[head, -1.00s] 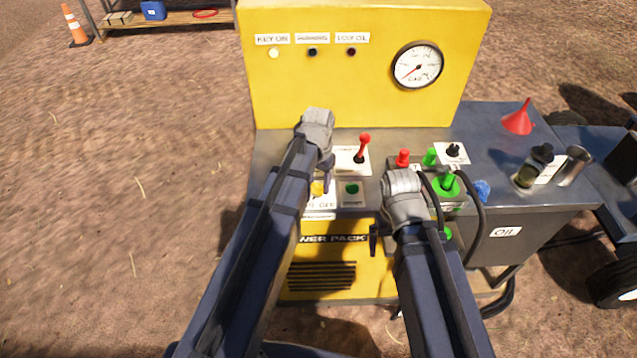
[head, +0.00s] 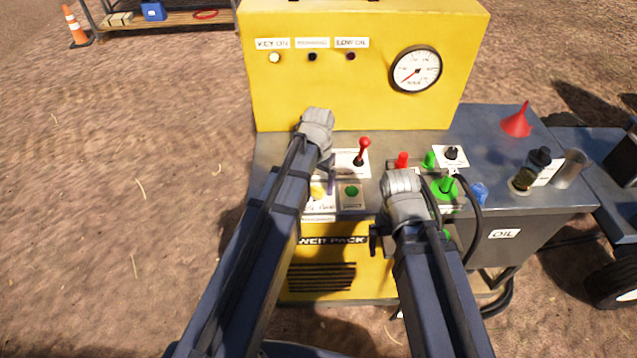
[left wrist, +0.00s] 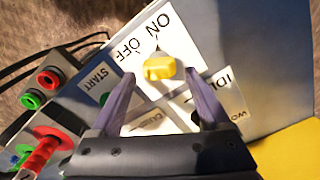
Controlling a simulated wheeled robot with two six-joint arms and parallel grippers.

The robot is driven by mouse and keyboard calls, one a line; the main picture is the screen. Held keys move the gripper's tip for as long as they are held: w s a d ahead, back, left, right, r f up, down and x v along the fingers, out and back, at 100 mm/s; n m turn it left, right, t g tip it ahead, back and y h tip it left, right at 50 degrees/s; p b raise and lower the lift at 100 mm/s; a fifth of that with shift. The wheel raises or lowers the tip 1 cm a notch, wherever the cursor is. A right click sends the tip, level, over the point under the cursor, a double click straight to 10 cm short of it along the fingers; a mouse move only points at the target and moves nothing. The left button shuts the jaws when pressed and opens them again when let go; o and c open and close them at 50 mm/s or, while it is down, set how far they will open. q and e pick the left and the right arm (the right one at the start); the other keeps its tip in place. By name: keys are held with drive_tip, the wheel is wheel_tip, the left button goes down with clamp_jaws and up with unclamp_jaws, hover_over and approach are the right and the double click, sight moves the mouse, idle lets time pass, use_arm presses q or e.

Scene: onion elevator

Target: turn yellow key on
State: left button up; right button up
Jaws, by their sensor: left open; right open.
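The KEY ON lamp (head: 274,58) looks pale and lit. My right gripper (head: 378,238) is open near the console's front edge, its fingers partly hidden.
A green START button (head: 351,191) and a red lever (head: 363,150) are close right of the key. Red and green fittings (head: 403,160), hoses and a gauge (head: 416,67) are further right. A yellow panel (head: 330,95) rises behind. Open ground lies left.

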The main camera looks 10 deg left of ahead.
use_arm(q)
wheel_tip(320, 180, up, 6)
drive_tip(key=p, duration=0.5)
drive_tip(key=shift+r+p, duration=0.25)
drive_tip(key=shift+p, duration=0.1)
drive_tip(key=shift+f, duration=0.2)
wheel_tip(320, 180, down, 8)
drive_tip(key=b, duration=0.8)
drive_tip(key=shift+r, duration=0.2)
drive_tip(key=shift+r, duration=0.15)
